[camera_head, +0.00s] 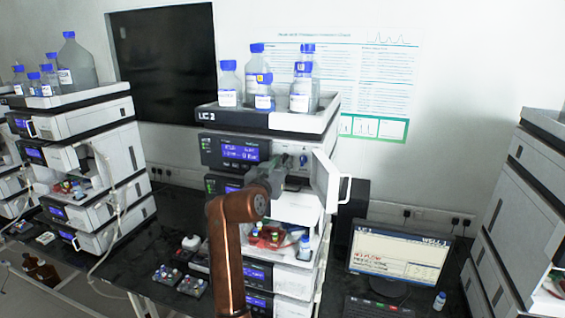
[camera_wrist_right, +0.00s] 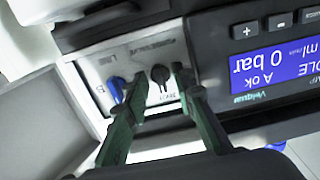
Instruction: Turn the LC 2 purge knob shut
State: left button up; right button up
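The LC 2 stack's pump module (camera_head: 232,152) has a lit blue display and a pale panel to its right. In the right wrist view, this panel (camera_wrist_right: 150,52) shows upside down with a black knob (camera_wrist_right: 160,74) and a blue knob (camera_wrist_right: 117,88). Its small lettering is hard to read. My right gripper (camera_wrist_right: 161,76) is open, one finger on each side of the black knob; contact cannot be told. In the head view my right gripper (camera_head: 284,172) is in front of the stack, partly covering the modules. My left gripper is not in view.
An open white door (camera_head: 327,182) with a handle stands right of the gripper. Bottles (camera_head: 300,92) stand on the top tray (camera_head: 262,119). A monitor (camera_head: 398,258) is at the right. Other stacks (camera_head: 88,165) stand left and right. Small vial racks (camera_head: 166,274) lie on the bench.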

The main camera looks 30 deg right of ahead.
jog(key=v, duration=1.1)
jog(key=shift+a, duration=0.2)
jog(key=shift+s+d+f, duration=0.1)
